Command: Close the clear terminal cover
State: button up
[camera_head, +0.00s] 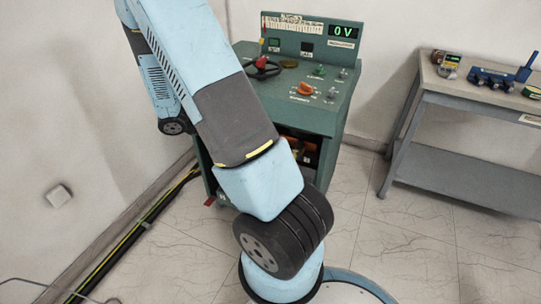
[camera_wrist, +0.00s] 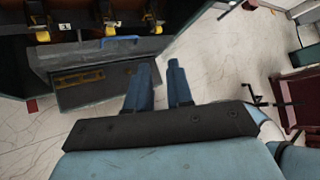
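A green control console (camera_head: 325,105) stands behind my arm in the head view, with a lit "0 V" display. Its lower front has an open bay, partly hidden by my arm. In the wrist view, several terminals (camera_wrist: 97,20) with orange-yellow parts show at the top. Below them is a grey, see-through-looking panel (camera_wrist: 75,57) with a blue handle (camera_wrist: 120,40); it appears to be the clear terminal cover, lowered away from the terminals. My gripper (camera_wrist: 158,64) is open and empty, its fingertips below and right of the handle, apart from it in the picture. The head view does not show the fingers.
A grey workbench (camera_head: 470,85) with tools and small parts stands to the right. Black and yellow cables (camera_head: 125,240) run along the left wall. The console top carries a red-hubbed handwheel (camera_head: 262,67) and an orange knob (camera_head: 305,88). The tiled floor right of the console is clear.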

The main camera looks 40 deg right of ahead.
jog(key=w+d+f+n+t+h, duration=0.1)
jog(key=d+f+n+h, duration=0.1)
jog(key=f+n, duration=0.55)
jog(key=d+f+n+t+h, duration=0.1)
jog(key=d+f+n+h, duration=0.15)
jog(key=f+n, duration=0.5)
jog(key=shift+m+t+y, duration=0.3)
jog(key=shift+m+y, duration=0.05)
jog(key=shift+m, duration=0.45)
jog(key=x, duration=0.4)
jog(key=f+x, duration=0.1)
jog(key=x, duration=0.9)
jog(key=shift+w+f, duration=0.1)
jog(key=shift+f, duration=0.3)
jog(key=shift+c, duration=0.3)
grip_shut()
jog(key=shift+a, duration=0.3)
jog(key=shift+f, duration=0.1)
